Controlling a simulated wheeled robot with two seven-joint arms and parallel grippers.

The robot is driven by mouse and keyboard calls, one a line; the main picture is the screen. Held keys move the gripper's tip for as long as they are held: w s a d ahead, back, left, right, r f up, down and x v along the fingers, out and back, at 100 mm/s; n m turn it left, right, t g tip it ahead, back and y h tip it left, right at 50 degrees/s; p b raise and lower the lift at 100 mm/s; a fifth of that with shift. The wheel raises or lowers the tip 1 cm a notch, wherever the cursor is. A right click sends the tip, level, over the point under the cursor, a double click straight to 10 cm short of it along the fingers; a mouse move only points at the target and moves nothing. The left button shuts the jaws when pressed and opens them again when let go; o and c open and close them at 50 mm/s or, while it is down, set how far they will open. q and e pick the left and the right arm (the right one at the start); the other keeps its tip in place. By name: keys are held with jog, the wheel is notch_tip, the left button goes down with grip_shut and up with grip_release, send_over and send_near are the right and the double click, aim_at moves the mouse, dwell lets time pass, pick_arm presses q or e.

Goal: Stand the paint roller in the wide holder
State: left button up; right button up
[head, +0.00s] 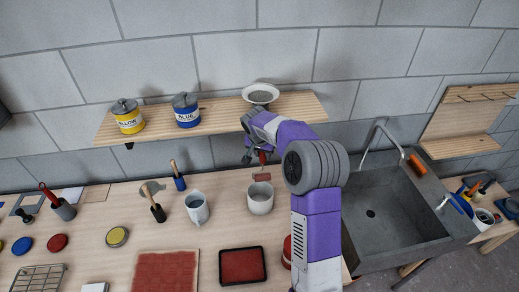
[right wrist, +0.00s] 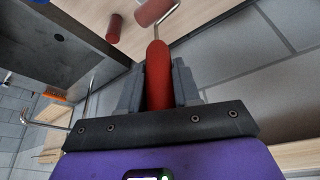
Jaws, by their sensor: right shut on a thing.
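The paint roller has a red handle (right wrist: 158,75), a bent metal rod and a reddish roller head (head: 262,177). My right gripper (head: 256,154) is shut on the handle, which lies between both fingers in the right wrist view (right wrist: 158,88). The roller hangs head down. A wide whitish round pot (head: 260,200), seemingly the wide holder, stands on the worktop. The roller head shows just above its back rim; I cannot tell whether it is over or behind the opening. My left gripper is not in view.
A wooden shelf (head: 215,121) with yellow (head: 128,116) and blue (head: 186,110) cans and a white bowl (head: 260,94) is close to my right gripper. A jug (head: 197,208), a red paint tray (head: 242,266) and a red can (head: 287,252) surround the pot. The sink (head: 385,220) is right.

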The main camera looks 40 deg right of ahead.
aim_at(262, 175)
jog(key=shift+w+f+b, duration=0.15)
jog(key=shift+f+b, duration=0.15)
jog(key=shift+f, duration=0.35)
jog(key=shift+w+f+b, duration=0.15)
jog(key=shift+f+b, duration=0.15)
jog(key=shift+f, duration=0.3)
jog(key=shift+f+b, duration=1)
jog(key=shift+f, duration=0.6)
notch_tip(262, 175, down, 8)
jog(key=b, duration=0.6)
jog(key=shift+r+b, duration=0.25)
jog(key=shift+b, duration=0.1)
jog(key=o, duration=1.1)
jog(key=shift+r, duration=0.15)
